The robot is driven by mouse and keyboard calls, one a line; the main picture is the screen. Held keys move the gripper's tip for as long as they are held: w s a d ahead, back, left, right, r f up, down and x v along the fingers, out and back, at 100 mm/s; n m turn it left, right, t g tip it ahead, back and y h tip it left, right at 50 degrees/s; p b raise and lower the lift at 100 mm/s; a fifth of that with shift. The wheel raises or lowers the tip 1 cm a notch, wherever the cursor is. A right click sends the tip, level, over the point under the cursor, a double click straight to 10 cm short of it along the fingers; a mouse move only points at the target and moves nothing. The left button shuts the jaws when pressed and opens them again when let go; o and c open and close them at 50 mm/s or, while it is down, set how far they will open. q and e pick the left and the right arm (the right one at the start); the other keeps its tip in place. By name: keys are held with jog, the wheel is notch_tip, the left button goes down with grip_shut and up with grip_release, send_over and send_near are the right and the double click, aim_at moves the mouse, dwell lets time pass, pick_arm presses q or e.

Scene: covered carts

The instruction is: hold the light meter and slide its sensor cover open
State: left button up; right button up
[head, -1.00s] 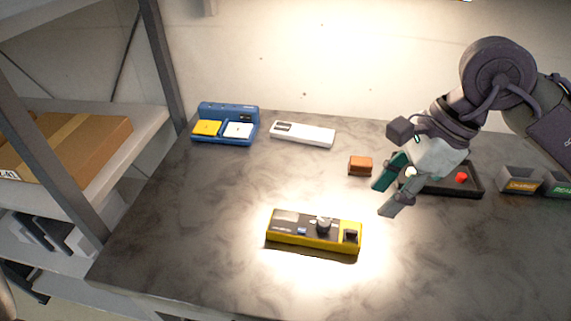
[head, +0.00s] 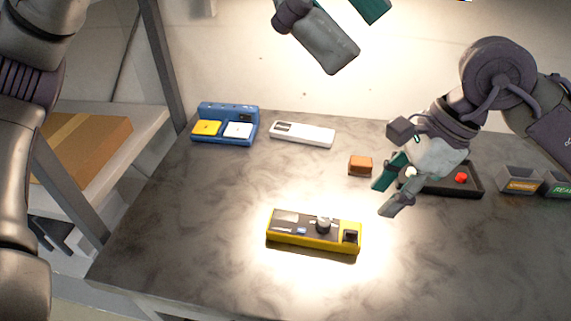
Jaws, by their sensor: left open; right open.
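The yellow device with a dark top face, which looks like the light meter (head: 284,240), lies flat on the table under bright light. It has a pale window at left, a grey knob in the middle and a small dark block, possibly the sensor cover (head: 351,236), at its right end. I cannot tell whether the cover is open. My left gripper (head: 362,36) is open and empty, high above and beyond the meter, partly cut off by the top edge. My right gripper (head: 384,199) is open and empty, above and right of the meter, apart from it.
A blue case (head: 226,112) with yellow and white pads and a white device (head: 316,135) lie at the back. An orange-brown block (head: 360,166) and a black tray (head: 440,192) with a red piece are near my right gripper. Grey bins (head: 519,173) stand at right. The front table is clear.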

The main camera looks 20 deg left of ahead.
pick_arm(q)
jog(key=w+a+f+n+y, duration=0.1)
jog(key=w+f+y, duration=0.2)
jog(key=f, duration=0.4)
jog(key=w+a+f+n+y, duration=0.1)
jog(key=w+a+f+y, duration=0.1)
jog(key=f, duration=0.6)
jog(key=n+t+y, duration=0.1)
jog(key=n+y, duration=0.1)
jog(key=y, duration=0.3)
send_over(285, 221)
notch_tip(285, 221, down, 9)
notch_tip(285, 221, down, 13)
jog(key=shift+f, duration=0.2)
jog(key=shift+c, duration=0.4)
